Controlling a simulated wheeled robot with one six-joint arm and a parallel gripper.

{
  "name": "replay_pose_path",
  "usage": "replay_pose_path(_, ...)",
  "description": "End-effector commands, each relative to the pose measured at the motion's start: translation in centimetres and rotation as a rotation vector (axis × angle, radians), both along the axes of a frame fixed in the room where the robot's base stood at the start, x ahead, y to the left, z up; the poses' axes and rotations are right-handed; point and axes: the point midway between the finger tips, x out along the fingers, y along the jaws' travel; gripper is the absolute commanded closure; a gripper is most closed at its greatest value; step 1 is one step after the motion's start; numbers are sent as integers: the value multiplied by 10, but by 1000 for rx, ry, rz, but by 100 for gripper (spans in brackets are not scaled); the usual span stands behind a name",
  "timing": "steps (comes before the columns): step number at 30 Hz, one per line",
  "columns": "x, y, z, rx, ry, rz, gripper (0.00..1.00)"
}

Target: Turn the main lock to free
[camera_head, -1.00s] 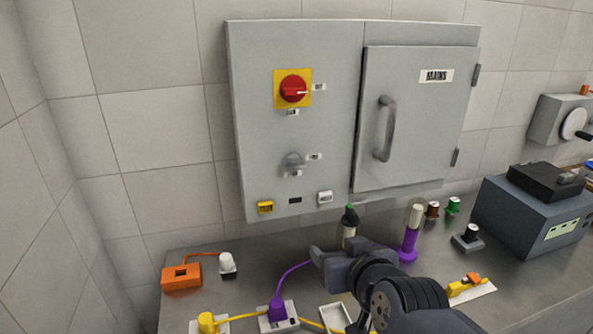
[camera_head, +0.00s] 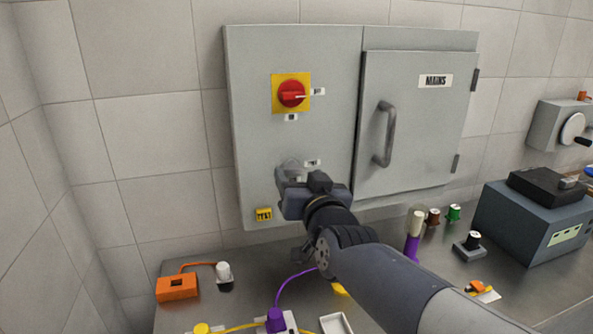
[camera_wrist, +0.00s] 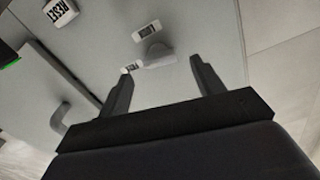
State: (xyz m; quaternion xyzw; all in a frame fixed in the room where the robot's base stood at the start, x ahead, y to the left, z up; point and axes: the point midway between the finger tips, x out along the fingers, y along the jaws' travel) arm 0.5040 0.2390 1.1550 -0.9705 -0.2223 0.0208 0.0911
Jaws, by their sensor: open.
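The grey lock knob (camera_head: 289,167) is on the left panel of the grey cabinet, below the red rotary switch. In the head view my gripper (camera_head: 288,180) is in front of it and hides most of it. In the wrist view the knob (camera_wrist: 158,55) shows just beyond and between my two open fingertips (camera_wrist: 163,67). No contact shows. I cannot tell which label the knob points to.
The red switch (camera_head: 291,94) on its yellow plate is above. The MAINS door (camera_head: 420,120) is shut, its handle (camera_head: 386,135) standing out to the right. A yellow TEST button (camera_head: 264,214) is below left; a RESET label (camera_wrist: 60,13) shows in the wrist view. Cables and sockets lie on the bench.

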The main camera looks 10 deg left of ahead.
Motion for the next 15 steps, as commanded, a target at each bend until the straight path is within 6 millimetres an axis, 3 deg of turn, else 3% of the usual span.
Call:
replay_pose_path(6, 23, 11, 0, 0, 0, 0, 36)
replay_pose_path(15, 31, 15, 0, 0, -1, 0, 36)
